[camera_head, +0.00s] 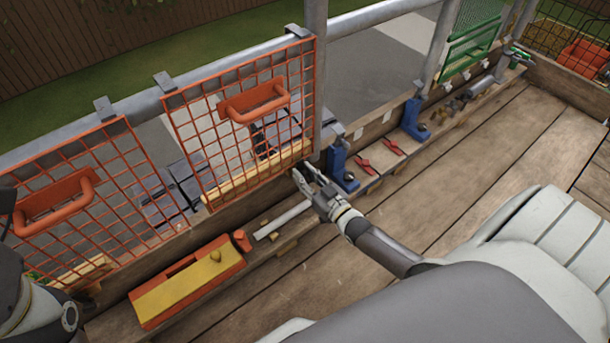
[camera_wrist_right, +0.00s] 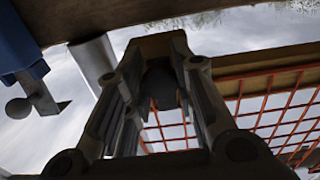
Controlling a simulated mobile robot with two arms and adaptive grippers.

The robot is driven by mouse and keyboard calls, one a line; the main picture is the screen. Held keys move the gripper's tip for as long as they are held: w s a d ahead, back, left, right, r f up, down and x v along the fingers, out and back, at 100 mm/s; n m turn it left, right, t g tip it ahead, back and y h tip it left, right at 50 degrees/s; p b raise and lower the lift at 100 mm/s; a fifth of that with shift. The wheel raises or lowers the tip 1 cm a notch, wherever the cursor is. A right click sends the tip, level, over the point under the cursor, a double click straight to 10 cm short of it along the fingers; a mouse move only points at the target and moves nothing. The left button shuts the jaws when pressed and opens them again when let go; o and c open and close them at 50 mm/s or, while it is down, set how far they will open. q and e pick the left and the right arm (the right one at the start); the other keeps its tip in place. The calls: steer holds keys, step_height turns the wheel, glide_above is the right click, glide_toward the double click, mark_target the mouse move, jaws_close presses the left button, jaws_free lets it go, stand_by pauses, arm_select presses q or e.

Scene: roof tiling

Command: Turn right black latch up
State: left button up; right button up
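My right gripper (camera_head: 304,173) reaches to the lower right corner of the right orange mesh basket (camera_head: 231,152), beside the grey post. Its fingers are apart in the head view. In the right wrist view the two fingers of the gripper (camera_wrist_right: 157,60) stand either side of a dark rounded piece (camera_wrist_right: 160,84), which may be the black latch; I cannot tell whether they touch it. The latch is not clear in the head view. Part of my left arm shows at the lower left, but its gripper does not.
A second orange basket (camera_head: 95,200) hangs on the left. An orange and yellow toolbox (camera_head: 188,281) lies on the plank below. Blue clamps (camera_head: 411,121) and red tools (camera_head: 393,147) sit along the ledge on the right. The wooden deck (camera_head: 480,150) is clear.

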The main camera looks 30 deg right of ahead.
steer(key=o, duration=0.5)
steer(key=s, duration=1.2)
steer(key=shift+d, duration=0.45)
